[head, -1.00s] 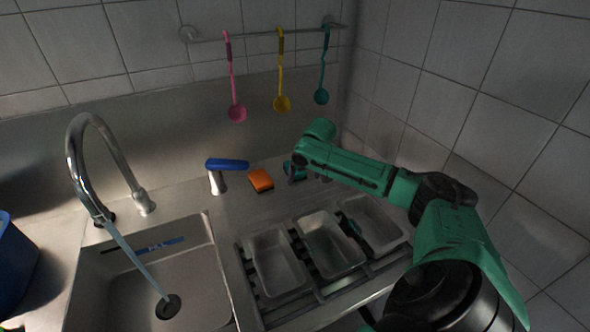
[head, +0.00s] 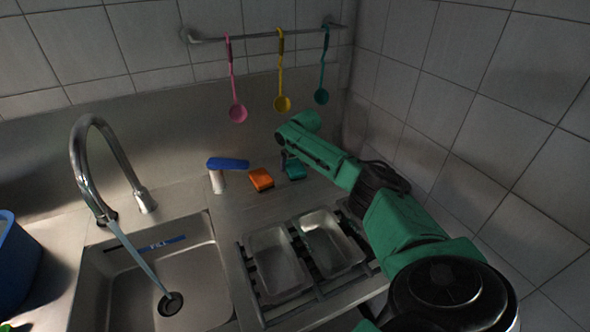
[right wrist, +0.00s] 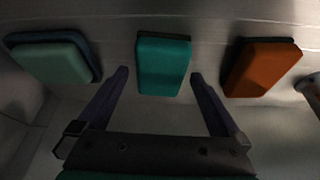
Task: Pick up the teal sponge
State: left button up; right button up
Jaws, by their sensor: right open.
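The teal sponge (head: 295,170) lies on the steel counter behind the trays, just right of an orange sponge (head: 261,179). In the right wrist view the teal sponge (right wrist: 163,65) is centred ahead of my right gripper (right wrist: 159,76). The two fingers are apart, one to each side of the sponge's near end, with nothing held. In the head view my right gripper (head: 284,158) is partly hidden by its own wrist, close by the teal sponge. My left gripper is not in view.
A pale green sponge (right wrist: 53,60) and the orange sponge flank the teal one in the wrist view. Metal trays (head: 278,262) sit in front, the sink (head: 190,262) left, tiled wall right.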

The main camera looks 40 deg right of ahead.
aim_at(297, 168)
jog(key=shift+f, duration=0.25)
dwell(0.3)
jog(key=c, duration=1.2)
jog(key=shift+s+r+b, duration=0.15)
jog(key=shift+r+b, duration=0.25)
jog(key=shift+r, duration=0.25)
jog(key=shift+c, duration=0.2)
notch_tip(297, 168, up, 10)
jog(key=b, duration=0.2)
jog(key=s+a+b, duration=0.3)
jog(key=s+b, duration=0.4)
jog(key=s, duration=0.2)
jog(key=s+a+b, duration=0.3)
jog(key=s+b, duration=0.4)
jog(key=s, duration=0.2)
jog(key=shift+s+r, duration=0.35)
